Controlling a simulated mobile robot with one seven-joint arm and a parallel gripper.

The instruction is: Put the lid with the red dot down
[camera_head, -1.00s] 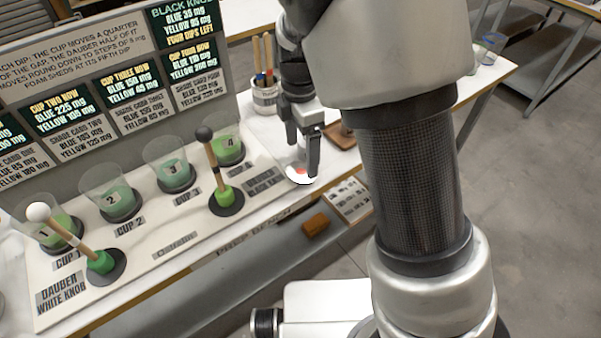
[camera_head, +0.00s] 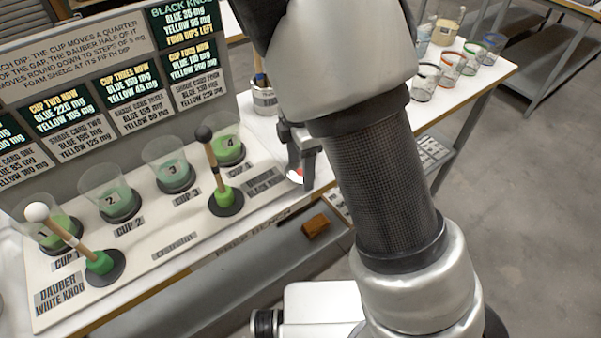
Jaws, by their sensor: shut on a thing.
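The lid with the red dot (camera_head: 294,177) is a small white disc at the right end of the white rack board, near the table's front edge. My gripper (camera_head: 301,172) points down with its fingers at the lid and is shut on it. The finger covers part of the lid and of the red dot. I cannot tell whether the lid touches the surface under it.
A pot (camera_head: 264,100) stands behind my gripper. Several glass jars (camera_head: 451,65) stand at the right. An orange-brown block (camera_head: 316,225) lies lower down.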

